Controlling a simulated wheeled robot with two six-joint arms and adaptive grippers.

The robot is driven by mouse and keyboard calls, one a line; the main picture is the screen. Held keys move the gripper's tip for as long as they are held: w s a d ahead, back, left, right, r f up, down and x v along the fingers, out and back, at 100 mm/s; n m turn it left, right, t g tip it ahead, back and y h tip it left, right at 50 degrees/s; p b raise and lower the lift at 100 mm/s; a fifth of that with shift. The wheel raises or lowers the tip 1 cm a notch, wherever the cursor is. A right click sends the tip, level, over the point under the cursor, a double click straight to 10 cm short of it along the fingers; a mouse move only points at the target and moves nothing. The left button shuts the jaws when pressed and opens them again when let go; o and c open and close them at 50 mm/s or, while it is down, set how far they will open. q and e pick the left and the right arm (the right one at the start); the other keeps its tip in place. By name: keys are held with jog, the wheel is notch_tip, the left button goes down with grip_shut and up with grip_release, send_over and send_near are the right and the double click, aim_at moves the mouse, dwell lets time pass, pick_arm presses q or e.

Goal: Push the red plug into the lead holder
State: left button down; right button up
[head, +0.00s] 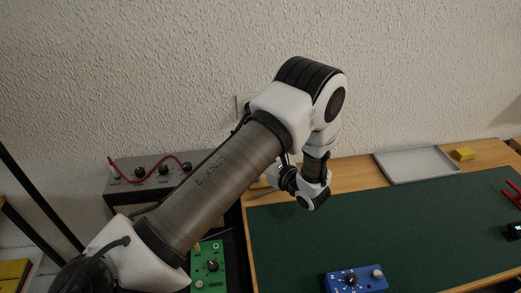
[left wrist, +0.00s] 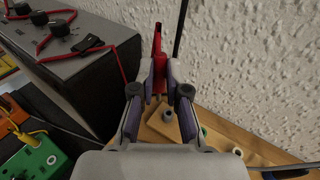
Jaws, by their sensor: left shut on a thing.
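The red plug (left wrist: 158,50) stands between the fingertips of my left gripper (left wrist: 159,78) in the left wrist view, with a dark lead rising beside it. The fingers are shut on it. Below and between the fingers is a wooden block (left wrist: 162,127) with a grey round fitting on top, which looks like the lead holder. The gap between plug and block is hard to judge. In the head view my left arm reaches across to the table's back left corner, and its links hide most of the gripper, the plug and the holder. My right gripper is not in view.
A grey box with black knobs and a red cable (head: 153,173) stands left of the table. A green pedal (head: 208,266) is below it. A blue pedal (head: 357,280) lies on the green mat (head: 420,225). A grey tray (head: 416,164) and yellow block (head: 463,154) are at the back.

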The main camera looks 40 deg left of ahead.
pick_arm(q)
jog(key=m+t, duration=0.1)
jog(key=w+m+t, duration=0.1)
jog(key=w+m+t+y, duration=0.1)
jog(key=t, duration=0.1)
jog(key=shift+a+r, duration=0.3)
jog(key=shift+a, duration=0.05)
jog(key=shift+w, duration=0.1)
jog(key=shift+f+b, duration=2.15)
jog(key=shift+f, duration=0.75)
jog(key=shift+f+b, duration=1.25)
jog(key=shift+f, duration=0.35)
